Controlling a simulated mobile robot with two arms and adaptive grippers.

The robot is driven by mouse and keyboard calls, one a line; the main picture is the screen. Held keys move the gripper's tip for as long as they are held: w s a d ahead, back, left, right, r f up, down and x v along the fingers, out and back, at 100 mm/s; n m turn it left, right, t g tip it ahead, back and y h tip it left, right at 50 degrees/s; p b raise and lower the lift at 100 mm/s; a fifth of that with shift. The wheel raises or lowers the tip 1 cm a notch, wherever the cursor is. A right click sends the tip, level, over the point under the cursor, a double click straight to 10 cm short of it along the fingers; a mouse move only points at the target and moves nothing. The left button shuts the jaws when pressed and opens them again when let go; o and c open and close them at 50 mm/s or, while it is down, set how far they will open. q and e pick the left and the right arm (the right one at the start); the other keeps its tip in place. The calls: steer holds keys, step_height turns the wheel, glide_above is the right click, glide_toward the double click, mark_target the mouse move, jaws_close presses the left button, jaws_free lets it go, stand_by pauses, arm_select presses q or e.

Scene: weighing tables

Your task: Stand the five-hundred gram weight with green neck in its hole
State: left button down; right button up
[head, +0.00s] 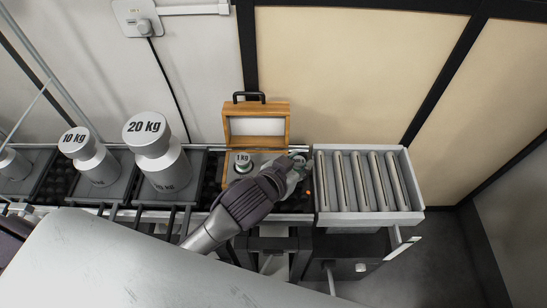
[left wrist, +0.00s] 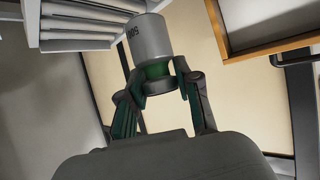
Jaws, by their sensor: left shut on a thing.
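The five-hundred gram weight is a grey metal cylinder with a green neck; in the left wrist view (left wrist: 151,38) its marking is partly visible and upside down. My left gripper (left wrist: 158,74) is shut on it around the green neck. In the head view, my left gripper (head: 293,174) is over the right part of the open wooden case (head: 226,168) and hides much of that side. My right gripper is not in view.
A 1 kg weight (head: 243,164) stands in the case's left part, and the case lid (head: 257,110) is raised behind. A white tray of grey bars (head: 407,165) is close on the right. The large 20 kg (head: 165,172) and 10 kg (head: 100,168) weights stand on the left.

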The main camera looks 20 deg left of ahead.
arm_select(q)
steer(key=shift+w+a+f+p, duration=0.1)
steer(key=shift+w+a+f, duration=0.75)
steer(key=shift+a+f, duration=0.65)
steer(key=shift+w+a+f+p, duration=0.1)
steer(key=shift+w+a+f, duration=0.7)
steer(key=shift+a+f, duration=0.7)
steer(key=shift+w+a+f+p, duration=0.1)
steer(key=shift+w+a+f, duration=0.95)
steer(key=shift+f, duration=0.75)
steer(key=shift+s+a+f, duration=0.1)
steer(key=shift+s+a, duration=0.05)
steer(key=shift+s, duration=0.05)
steer(key=c, duration=1.1)
jaws_free()
steer(key=shift+f, duration=0.1)
steer(key=shift+s+r, duration=0.1)
steer(key=shift+r, duration=0.1)
steer(key=v, duration=1.2)
steer(key=shift+f, duration=0.1)
